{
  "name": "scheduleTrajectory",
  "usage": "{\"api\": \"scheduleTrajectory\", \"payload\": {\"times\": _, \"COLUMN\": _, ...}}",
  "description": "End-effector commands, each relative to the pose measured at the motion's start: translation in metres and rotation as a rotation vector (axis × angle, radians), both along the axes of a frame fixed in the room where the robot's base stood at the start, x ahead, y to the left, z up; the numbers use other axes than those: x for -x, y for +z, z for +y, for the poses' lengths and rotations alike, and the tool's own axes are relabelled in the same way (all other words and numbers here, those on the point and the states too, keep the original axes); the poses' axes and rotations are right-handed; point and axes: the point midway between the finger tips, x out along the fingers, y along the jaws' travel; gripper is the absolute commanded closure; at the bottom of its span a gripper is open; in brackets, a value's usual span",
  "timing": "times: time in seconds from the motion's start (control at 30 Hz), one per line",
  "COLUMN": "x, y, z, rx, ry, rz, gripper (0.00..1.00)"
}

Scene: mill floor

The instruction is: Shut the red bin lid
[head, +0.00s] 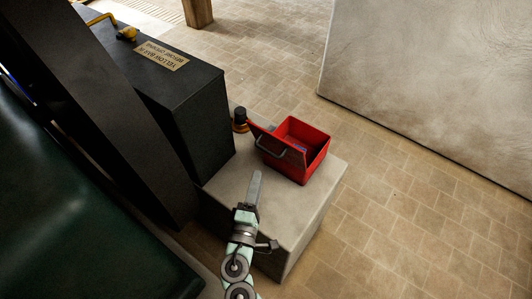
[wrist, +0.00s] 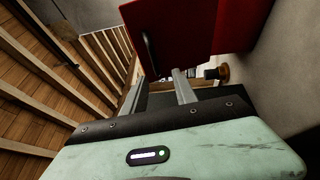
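The red bin (head: 318,143) stands on a pale block, its top open and its dark inside showing, with a small bluish item in it. Its red lid (head: 290,153) is raised on the bin's left side and carries a dark bar handle (head: 268,150). In the wrist view a red panel, apparently the lid (wrist: 205,25), fills the upper middle, with the handle (wrist: 148,48) near its left edge. My gripper (head: 257,174) is above the block, in front of the lid and apart from it. In the wrist view its two fingers (wrist: 159,76) are spread with nothing held.
The pale block (head: 295,225) has bare top in front of the bin. A black cabinet (head: 190,115) with a label plate stands to the left. A dark knob with an orange base (head: 240,120) is close behind the lid. Tiled floor (head: 410,215) lies open to the right.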

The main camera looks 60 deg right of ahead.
Motion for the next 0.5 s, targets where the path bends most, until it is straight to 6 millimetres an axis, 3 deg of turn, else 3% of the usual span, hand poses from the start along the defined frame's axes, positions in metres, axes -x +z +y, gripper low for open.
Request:
{"api": "scheduleTrajectory", "payload": {"times": 0.23, "x": 0.005, "y": 0.013, "z": -0.016, "rx": 0.019, "ry": -0.032, "rz": -0.024, "gripper": 0.66}}
{"api": "scheduleTrajectory", "payload": {"times": 0.5, "x": -0.008, "y": 0.018, "z": -0.066, "rx": 0.017, "ry": -0.030, "rz": -0.022, "gripper": 0.66}}
